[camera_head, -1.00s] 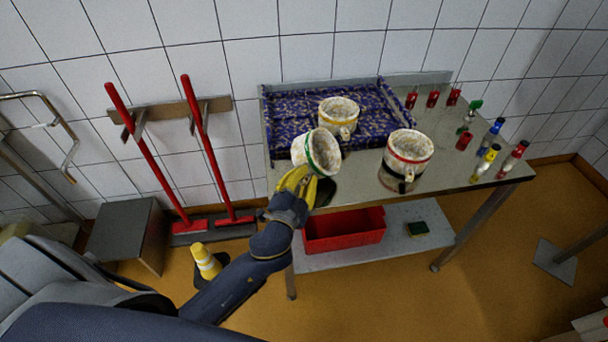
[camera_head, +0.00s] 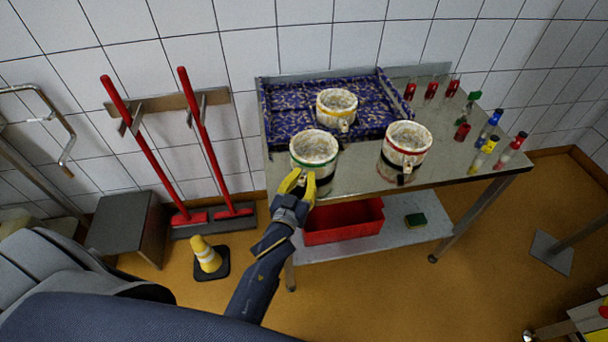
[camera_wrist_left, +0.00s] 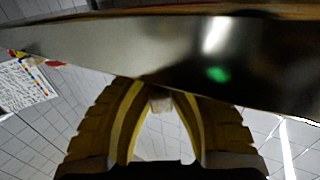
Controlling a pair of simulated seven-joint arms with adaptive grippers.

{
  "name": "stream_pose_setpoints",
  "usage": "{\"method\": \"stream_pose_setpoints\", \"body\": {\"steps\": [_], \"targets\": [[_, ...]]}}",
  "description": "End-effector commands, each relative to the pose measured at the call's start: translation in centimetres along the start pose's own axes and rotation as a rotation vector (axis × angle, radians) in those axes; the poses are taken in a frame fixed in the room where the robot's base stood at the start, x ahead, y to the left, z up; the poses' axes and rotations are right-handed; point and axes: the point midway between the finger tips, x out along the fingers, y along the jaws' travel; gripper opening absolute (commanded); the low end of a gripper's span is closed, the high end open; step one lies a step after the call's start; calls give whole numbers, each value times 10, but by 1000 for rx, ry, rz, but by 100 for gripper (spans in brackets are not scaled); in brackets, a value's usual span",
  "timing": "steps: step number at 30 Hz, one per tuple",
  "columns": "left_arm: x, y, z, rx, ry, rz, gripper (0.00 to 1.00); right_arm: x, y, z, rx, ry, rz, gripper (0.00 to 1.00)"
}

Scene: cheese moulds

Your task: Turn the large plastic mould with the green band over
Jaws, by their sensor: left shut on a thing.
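The large whitish mould with the green band (camera_head: 314,147) is upright at the table's front left corner, its open end up and its band close below the rim. I cannot tell whether its base touches the table. My left gripper (camera_head: 298,184), with yellow fingers, is shut on its near left side, seemingly on the handle, which the fingers mostly hide. In the left wrist view, a small pale piece (camera_wrist_left: 160,103) shows between the fingers. My right gripper is not in view.
Several small bottles (camera_head: 486,152) line the right of the steel table (camera_head: 450,150). A red bin (camera_head: 343,222) sits below.

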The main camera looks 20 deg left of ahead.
Motion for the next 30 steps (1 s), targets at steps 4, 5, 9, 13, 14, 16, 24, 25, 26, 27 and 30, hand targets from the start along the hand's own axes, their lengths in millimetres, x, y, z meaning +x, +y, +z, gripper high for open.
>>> {"method": "stream_pose_setpoints", "body": {"steps": [4, 5, 9, 13, 14, 16, 24, 25, 26, 27, 30], "targets": [[0, 0, 0, -4, 2, 0, 0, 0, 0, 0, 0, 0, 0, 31], [0, 0, 0, -4, 2, 0, 0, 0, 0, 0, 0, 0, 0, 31], [0, 0, 0, -3, 1, 0, 0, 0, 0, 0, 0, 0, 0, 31], [0, 0, -1, -2, 1, 0, 0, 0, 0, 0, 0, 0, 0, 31], [0, 0, -1, -2, 2, 0, 18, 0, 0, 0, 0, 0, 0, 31], [0, 0, -1, -1, 1, 1, 26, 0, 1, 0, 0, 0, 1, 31], [0, 0, 0, -1, 0, 0, 41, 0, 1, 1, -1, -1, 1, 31], [0, 0, 0, -1, 0, 0, 41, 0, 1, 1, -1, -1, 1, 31], [0, 0, 1, 0, -1, 0, 41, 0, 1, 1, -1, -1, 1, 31], [0, 0, 1, 0, -1, 0, 41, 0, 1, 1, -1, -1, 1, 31], [0, 0, 1, 0, -1, 0, 41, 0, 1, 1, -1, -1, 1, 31]]}}
